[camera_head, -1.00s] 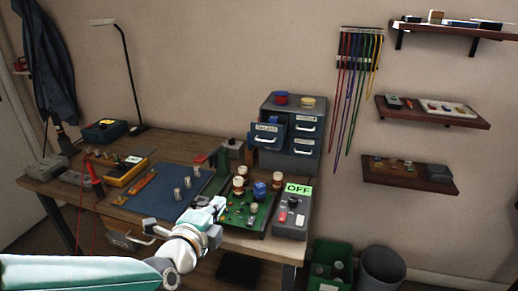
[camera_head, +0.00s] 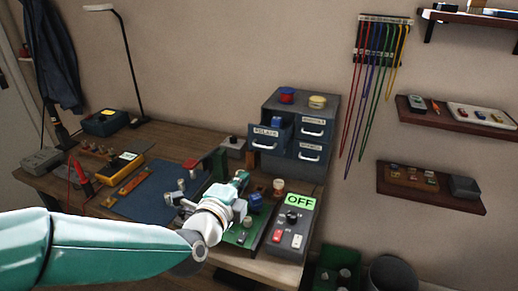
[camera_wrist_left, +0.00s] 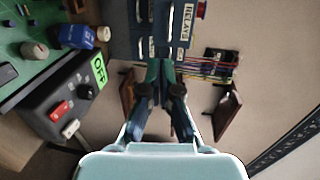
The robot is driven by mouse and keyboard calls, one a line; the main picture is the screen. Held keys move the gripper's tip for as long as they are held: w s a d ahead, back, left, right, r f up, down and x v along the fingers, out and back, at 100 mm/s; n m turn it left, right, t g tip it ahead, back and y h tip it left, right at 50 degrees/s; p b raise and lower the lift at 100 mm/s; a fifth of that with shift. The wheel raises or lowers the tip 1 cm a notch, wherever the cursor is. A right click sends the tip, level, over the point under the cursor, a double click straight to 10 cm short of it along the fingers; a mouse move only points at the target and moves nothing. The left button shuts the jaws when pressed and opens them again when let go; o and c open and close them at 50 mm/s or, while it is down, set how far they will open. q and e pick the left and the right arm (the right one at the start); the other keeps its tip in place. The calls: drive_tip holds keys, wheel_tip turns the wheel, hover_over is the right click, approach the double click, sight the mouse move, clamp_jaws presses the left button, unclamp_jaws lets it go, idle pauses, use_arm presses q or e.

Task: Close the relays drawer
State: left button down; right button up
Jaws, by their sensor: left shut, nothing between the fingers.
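The relays drawer (camera_head: 264,142) is the upper left drawer of a small grey-blue cabinet (camera_head: 333,105). It is pulled out, with a blue thing inside, and carries a RELAYS label and a pale handle. In the left wrist view, the RELAYS label marks the drawer (camera_wrist_left: 187,22) at the top, rotated sideways. My left gripper (camera_head: 242,178) is in front of and below the drawer, above the green circuit board, apart from the drawer. In the left wrist view, its fingers (camera_wrist_left: 160,68) are together and empty. My right gripper is not in view.
A grey control box with a green OFF display (camera_head: 300,202) stands right of my left gripper. A green board (camera_head: 240,236) with knobs lies under it. A red jar (camera_head: 287,95) and a yellowish jar (camera_head: 317,101) stand on the cabinet. Coloured cables (camera_head: 375,90) hang right of it.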

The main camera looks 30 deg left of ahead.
use_arm(q)
drive_tip(key=r+p+x, duration=0.1)
drive_tip(key=p+x, duration=0.7)
drive_tip(key=x, duration=0.4)
drive_tip(key=shift+w+a, duration=0.15)
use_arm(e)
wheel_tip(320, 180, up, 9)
